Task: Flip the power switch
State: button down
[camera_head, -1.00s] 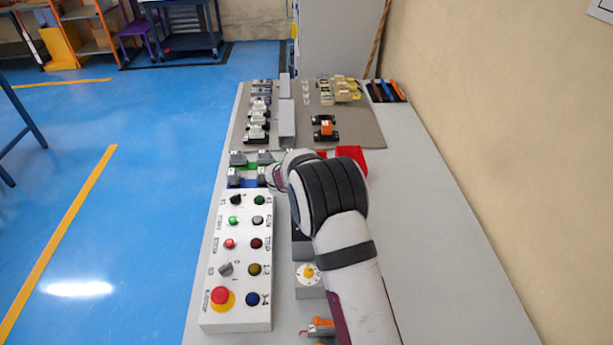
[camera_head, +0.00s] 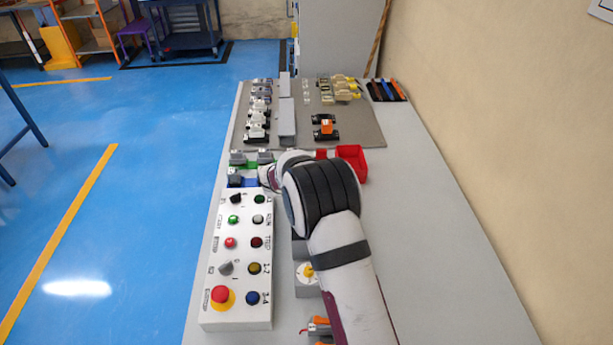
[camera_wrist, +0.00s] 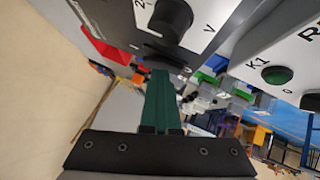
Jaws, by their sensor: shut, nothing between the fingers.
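The white control panel (camera_head: 243,315) lies on the left of the bench in the head view. It bears a black selector knob (camera_head: 236,198), a grey selector knob (camera_head: 226,268), lamps and a red emergency stop (camera_head: 221,296). I cannot tell which control is the power switch. In the wrist view a black knob (camera_wrist: 172,18) stands on a light box with partly cut-off markings. My gripper (camera_wrist: 160,74) is shut and empty, its dark green fingers ending close by this knob's box; contact cannot be told. My arm hides the fingers in the head view.
A box with a yellow-centred dial (camera_head: 307,271) stands right of the panel, partly behind my arm. A red bin (camera_head: 351,161) and a brown mat (camera_head: 355,135) with several parts lie beyond. The bench's right side is clear, beside a wall.

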jog(key=shift+a, duration=0.2)
jog(key=r, duration=0.2)
jog(key=a+r, duration=0.1)
jog(key=shift+a+r, duration=0.1)
jog(key=shift+r, duration=0.25)
jog(key=v, duration=1)
